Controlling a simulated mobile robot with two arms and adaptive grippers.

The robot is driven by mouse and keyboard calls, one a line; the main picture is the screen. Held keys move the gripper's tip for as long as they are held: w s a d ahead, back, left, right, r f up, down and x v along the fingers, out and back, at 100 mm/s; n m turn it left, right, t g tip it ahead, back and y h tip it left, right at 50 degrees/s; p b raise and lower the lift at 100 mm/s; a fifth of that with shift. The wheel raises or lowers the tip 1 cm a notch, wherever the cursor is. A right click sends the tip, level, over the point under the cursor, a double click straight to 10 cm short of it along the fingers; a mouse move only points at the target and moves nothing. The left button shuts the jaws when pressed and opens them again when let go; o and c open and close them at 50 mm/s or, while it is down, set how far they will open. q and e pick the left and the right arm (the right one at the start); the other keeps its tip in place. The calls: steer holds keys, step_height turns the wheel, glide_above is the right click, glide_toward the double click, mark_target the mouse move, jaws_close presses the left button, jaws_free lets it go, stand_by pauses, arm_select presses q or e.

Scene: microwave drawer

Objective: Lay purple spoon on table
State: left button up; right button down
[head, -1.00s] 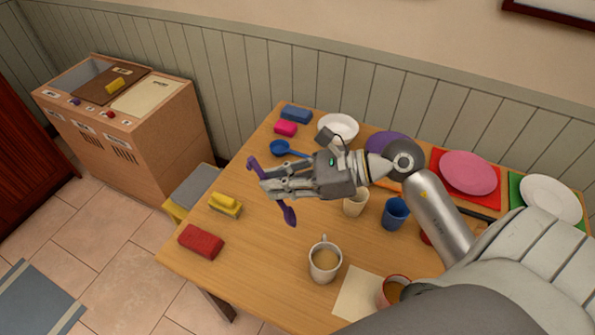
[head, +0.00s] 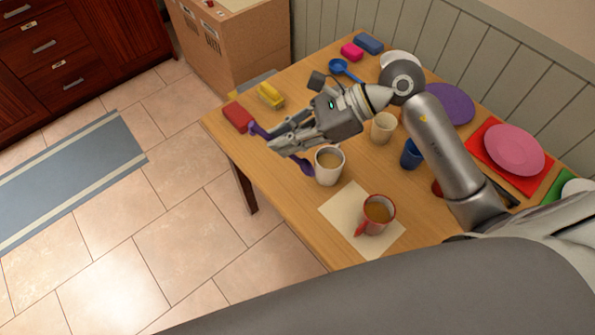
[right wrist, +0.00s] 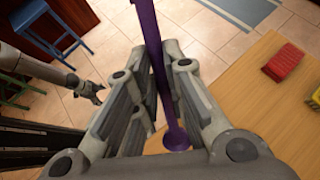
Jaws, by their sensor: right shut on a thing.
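The purple spoon (head: 300,163) is in my right gripper (head: 276,143), which is shut on its handle. The gripper is over the front-left part of the wooden table (head: 293,203). I cannot tell the height of the spoon above the table. In the right wrist view the purple spoon (right wrist: 148,35) runs between the fingers of my right gripper (right wrist: 158,58). My left gripper (right wrist: 90,90) is small there, its opening unclear.
A red block (head: 238,117) and a yellow block (head: 270,95) lie left of the gripper. A red mug (head: 377,213) stands on a paper sheet (head: 335,207). A cream cup (head: 383,128) and blue cup (head: 410,154) stand behind.

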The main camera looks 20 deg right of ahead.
steer(key=a+f+n+g+h+b, duration=0.1)
steer(key=a+f+n+g+h, duration=0.25)
steer(key=a+n+g, duration=0.2)
arm_select(q)
steer(key=f+b, duration=0.1)
steer(key=w+f, duration=0.1)
steer(key=w+f+b, duration=0.1)
steer(key=f, duration=0.1)
steer(key=shift+a+b, duration=0.3)
arm_select(e)
steer(key=n+t+h, duration=0.3)
steer(key=n+h, duration=0.5)
steer(key=n, duration=1)
glide_above(292, 199)
step_height(292, 199, down, 15)
steer(key=shift+r, duration=0.2)
steer(key=shift+s, duration=0.1)
step_height(292, 199, down, 9)
steer(key=b, duration=1.1)
steer(key=shift+r, duration=0.2)
arm_select(q)
step_height(292, 199, down, 11)
steer(key=shift+a, duration=0.15)
